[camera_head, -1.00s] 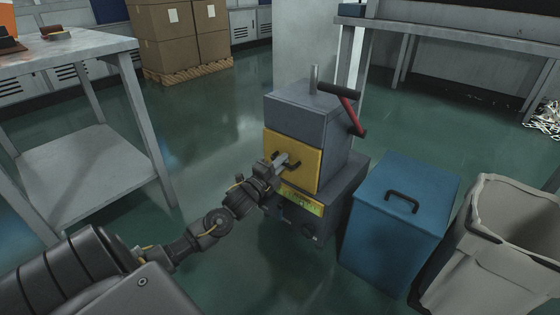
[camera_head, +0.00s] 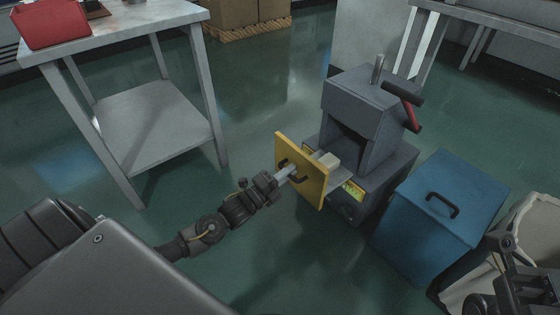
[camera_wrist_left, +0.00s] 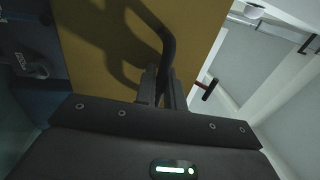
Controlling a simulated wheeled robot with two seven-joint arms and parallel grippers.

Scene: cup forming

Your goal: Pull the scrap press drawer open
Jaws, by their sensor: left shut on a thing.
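The scrap press (camera_head: 362,115) is a grey machine with a red-handled lever, standing on the floor at the centre right in the head view. Its drawer has a yellow front (camera_head: 311,186) that stands well out from the body, with a dark opening behind it. A pale block (camera_head: 327,160) shows just behind the yellow front. My left gripper (camera_head: 287,172) is shut on the drawer's dark handle (camera_wrist_left: 167,42), seen close in the left wrist view against the yellow panel. Part of my right arm shows at the lower right; its gripper's jaws cannot be made out.
A blue bin (camera_head: 440,215) with a black lid handle stands just right of the press. A pale open bin (camera_head: 535,235) is beyond it. A grey metal table (camera_head: 150,125) stands at the left with a red container (camera_head: 50,24) on it. Floor in front of the drawer is clear.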

